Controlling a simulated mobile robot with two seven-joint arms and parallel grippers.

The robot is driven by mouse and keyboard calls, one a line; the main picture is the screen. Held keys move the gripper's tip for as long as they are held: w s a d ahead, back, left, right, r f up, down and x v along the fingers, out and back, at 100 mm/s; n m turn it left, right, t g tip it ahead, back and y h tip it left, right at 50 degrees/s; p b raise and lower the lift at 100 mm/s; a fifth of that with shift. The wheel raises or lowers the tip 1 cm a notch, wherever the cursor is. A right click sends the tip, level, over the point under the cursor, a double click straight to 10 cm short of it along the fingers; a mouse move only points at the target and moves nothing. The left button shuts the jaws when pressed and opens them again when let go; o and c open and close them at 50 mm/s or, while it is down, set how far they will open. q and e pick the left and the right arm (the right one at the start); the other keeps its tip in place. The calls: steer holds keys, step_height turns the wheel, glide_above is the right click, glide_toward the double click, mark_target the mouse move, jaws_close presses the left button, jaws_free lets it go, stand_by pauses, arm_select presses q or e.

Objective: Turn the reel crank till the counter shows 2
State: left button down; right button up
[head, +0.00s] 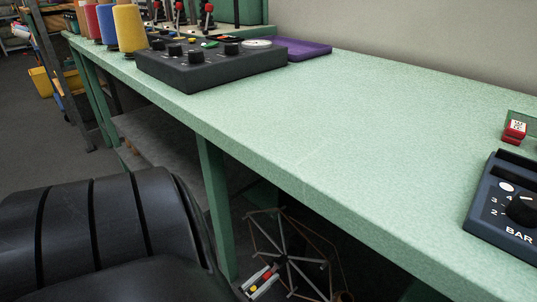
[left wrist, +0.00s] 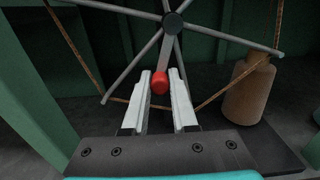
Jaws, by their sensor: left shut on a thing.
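The reel (head: 287,257), with thin grey spokes and a brown cord around it, is under the green bench in the head view. Its hub (left wrist: 173,22) and spokes show close up in the left wrist view. A red crank knob (left wrist: 160,82) sits between the fingertips of my left gripper (left wrist: 161,88). My left gripper (head: 263,281) is shut on this knob, low at the reel's near side in the head view. I cannot make out a counter or its number in either view. My right gripper is not in view.
The green bench top (head: 300,120) is above the reel, and a green leg (head: 215,205) stands left of it. A brown jar (left wrist: 250,90) stands close right of the reel. A dark control box (head: 210,62), a purple tray (head: 302,49) and yarn cones (head: 129,27) are on the bench.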

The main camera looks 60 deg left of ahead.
arm_select(q)
steer(key=shift+a+m, duration=0.2)
steer(key=shift+m, duration=0.1)
steer(key=shift+r, duration=0.1)
steer(key=c, duration=0.7)
jaws_free()
steer(key=shift+s+d, duration=0.1)
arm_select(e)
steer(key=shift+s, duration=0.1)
